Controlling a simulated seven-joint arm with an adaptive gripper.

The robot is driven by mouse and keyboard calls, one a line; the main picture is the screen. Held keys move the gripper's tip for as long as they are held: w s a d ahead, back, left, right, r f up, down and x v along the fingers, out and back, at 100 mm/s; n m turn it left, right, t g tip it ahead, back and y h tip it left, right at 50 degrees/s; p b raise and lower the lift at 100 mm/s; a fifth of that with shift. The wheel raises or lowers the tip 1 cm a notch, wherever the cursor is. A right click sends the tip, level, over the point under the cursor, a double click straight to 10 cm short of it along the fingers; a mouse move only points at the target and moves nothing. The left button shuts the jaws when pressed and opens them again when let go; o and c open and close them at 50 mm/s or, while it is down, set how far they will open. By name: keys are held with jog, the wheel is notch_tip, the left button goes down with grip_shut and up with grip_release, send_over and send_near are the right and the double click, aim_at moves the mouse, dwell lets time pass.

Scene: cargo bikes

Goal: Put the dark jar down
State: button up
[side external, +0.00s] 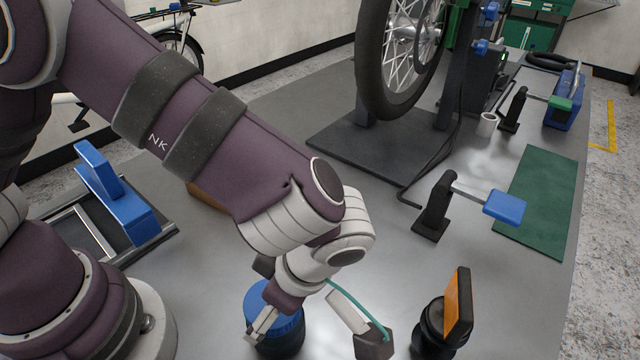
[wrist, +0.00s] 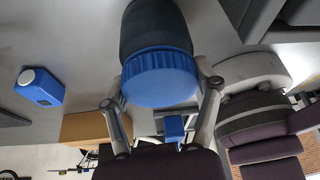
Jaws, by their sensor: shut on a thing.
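The dark jar (side external: 281,344) has a ribbed blue lid (side external: 277,306) and stands roughly upright at the bottom of the side view, its base cut off by the picture edge. In the wrist view the dark jar body (wrist: 155,28) is at the top centre, with its lid (wrist: 160,75) towards me. My gripper (wrist: 162,92) is shut on the jar, with one finger on each side of the lid. In the side view my gripper (side external: 300,322) reaches down over the jar. I cannot tell whether the jar's base touches the bench.
A black stand with an orange plate (side external: 459,305) is to the right of my gripper. A blue-padded stand (side external: 503,207), green mat (side external: 545,195), white cup (side external: 488,124) and wheel stand (side external: 370,150) lie farther back. A blue container (wrist: 40,88) shows in the wrist view. Grey bench (side external: 400,265) between is clear.

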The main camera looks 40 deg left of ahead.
jog(key=o, duration=1.2)
jog(key=shift+o, duration=0.2)
jog(key=v, duration=1.2)
jog(key=w+a+r+m+t+h, duration=0.1)
jog(key=w+a+r+m+h, duration=0.25)
jog(key=a+m, duration=0.6)
jog(key=s+a+m+t, duration=0.4)
jog(key=a+m+t, duration=0.1)
jog(key=a+m, duration=0.4)
jog(key=shift+a+r+m+t+h, duration=0.25)
jog(key=shift+r+m+h, duration=0.2)
jog(key=shift+m, duration=0.6)
